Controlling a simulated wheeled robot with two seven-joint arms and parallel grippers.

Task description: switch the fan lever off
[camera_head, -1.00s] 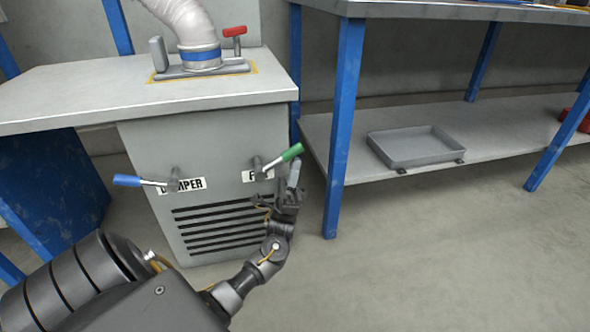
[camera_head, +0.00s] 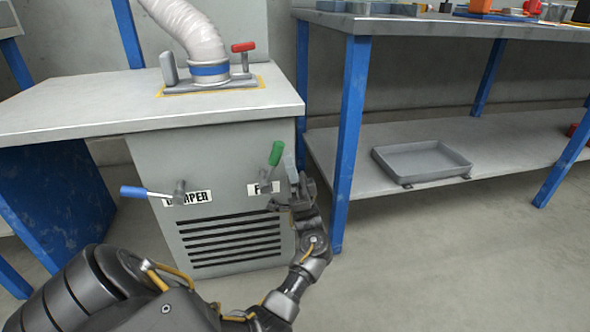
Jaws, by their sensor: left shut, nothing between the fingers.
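The fan lever with its green handle (camera_head: 275,153) is on the front of the grey cabinet (camera_head: 150,165), by a label that is partly hidden and starts with F. The handle points steeply up. My left gripper (camera_head: 290,168) is shut and empty, right beside the green handle on its right. I cannot tell whether its fingers touch the handle. The damper lever with its blue handle (camera_head: 133,191) points left, by the partly covered damper label (camera_head: 199,197). My right gripper is not in view.
A hose (camera_head: 184,28) and a red-handled clamp (camera_head: 244,48) stand on the cabinet's worktop (camera_head: 60,110). A vent grille (camera_head: 225,240) lies below the levers. To the right, a blue table leg (camera_head: 349,130) is close to my gripper. A grey tray (camera_head: 425,160) sits on the lower shelf.

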